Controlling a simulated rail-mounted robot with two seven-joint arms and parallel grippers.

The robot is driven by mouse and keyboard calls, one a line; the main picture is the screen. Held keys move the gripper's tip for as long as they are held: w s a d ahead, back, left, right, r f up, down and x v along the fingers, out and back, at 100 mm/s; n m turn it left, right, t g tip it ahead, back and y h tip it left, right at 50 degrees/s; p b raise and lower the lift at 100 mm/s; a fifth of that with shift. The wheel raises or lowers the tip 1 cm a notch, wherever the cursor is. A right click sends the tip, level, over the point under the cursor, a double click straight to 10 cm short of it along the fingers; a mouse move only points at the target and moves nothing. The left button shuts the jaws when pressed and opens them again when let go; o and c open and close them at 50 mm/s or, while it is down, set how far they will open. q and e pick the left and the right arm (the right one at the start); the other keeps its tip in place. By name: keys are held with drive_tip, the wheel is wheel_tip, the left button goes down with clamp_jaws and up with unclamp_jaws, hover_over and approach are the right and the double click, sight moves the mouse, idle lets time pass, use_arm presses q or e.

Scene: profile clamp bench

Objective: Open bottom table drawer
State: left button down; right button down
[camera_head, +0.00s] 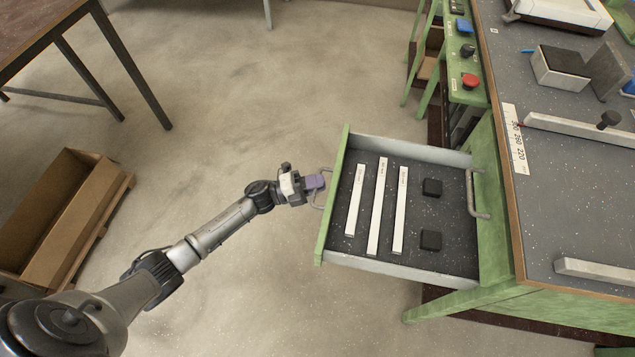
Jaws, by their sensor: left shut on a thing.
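A drawer with a green front (334,200) is pulled well out from the left side of the green bench (490,235). It holds three pale flat strips (379,205) and two small black blocks (431,240). My left gripper (316,184) is shut on the drawer's metal handle (319,203), at the outer face of the drawer front. The fingers hide part of the handle. Another metal handle (478,193) shows on the bench's green side, behind the open drawer. My right gripper is not in view.
The bench top (560,200) carries metal profiles, a ruler strip (516,138) and a black-topped block (560,68). A red button (470,80) sits on the green side panel. An open cardboard box (75,215) lies at left below a brown table (45,30). The floor between is clear.

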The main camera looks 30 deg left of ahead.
use_arm(q)
drive_tip(key=c, duration=1.2)
unclamp_jaws()
drive_tip(key=shift+p+v, duration=1.4)
drive_tip(key=shift+v, duration=5.5)
